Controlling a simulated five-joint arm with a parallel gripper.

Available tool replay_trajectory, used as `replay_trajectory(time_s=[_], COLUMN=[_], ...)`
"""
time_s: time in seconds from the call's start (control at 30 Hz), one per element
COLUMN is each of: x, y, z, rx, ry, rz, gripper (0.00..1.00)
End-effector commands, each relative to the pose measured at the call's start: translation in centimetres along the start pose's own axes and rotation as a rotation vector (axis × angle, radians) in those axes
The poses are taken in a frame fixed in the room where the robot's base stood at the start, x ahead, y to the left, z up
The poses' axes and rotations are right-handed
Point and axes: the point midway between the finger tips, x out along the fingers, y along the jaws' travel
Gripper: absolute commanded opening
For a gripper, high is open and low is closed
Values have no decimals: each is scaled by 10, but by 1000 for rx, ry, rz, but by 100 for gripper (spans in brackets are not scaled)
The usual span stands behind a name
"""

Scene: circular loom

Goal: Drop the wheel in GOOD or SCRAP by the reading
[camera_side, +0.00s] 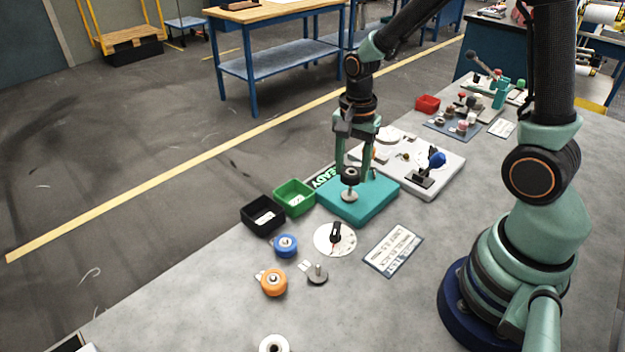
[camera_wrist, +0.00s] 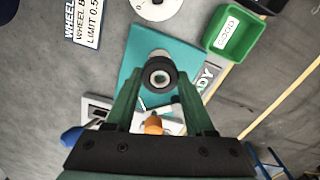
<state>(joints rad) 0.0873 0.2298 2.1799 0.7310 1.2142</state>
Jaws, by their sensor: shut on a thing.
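My gripper (camera_side: 352,172) is shut on a dark wheel (camera_side: 351,177) with a pale hub, above the teal block (camera_side: 372,204). In the wrist view the wheel (camera_wrist: 160,78) sits between the fingertips of my gripper (camera_wrist: 158,84). A silver post with a round flange (camera_side: 350,195) is directly under the wheel; I cannot tell whether the wheel is around it. The green GOOD bin (camera_side: 295,197) stands left of the block and also shows in the wrist view (camera_wrist: 234,34). A black bin (camera_side: 262,215) stands beside it, its label unreadable here.
A white dial (camera_side: 335,240) with a black pointer and a limit card (camera_side: 393,250) lie in front of the block; the reading is too small. Blue (camera_side: 285,245) and orange (camera_side: 274,282) wheels and a spindle (camera_side: 317,274) stand nearer. A white fixture (camera_side: 440,175) is behind right.

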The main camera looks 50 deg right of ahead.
Motion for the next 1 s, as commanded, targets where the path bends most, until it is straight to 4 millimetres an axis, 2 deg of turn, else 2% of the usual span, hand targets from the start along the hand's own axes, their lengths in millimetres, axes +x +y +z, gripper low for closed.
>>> replay_trajectory(time_s=[0.27, 0.37, 0.7, 0.83, 1.0], x=[-1, -5, -46, -60, -67], y=[-1, -8, -78, -97, -107], z=[0, 1, 19, 27, 32], rx=[0, -1, -4, -3, -1], ry=[0, 1, 1, 0, 0], rz=[0, -2, -3, -1, 1], gripper=[0, 0, 0, 0, 0])
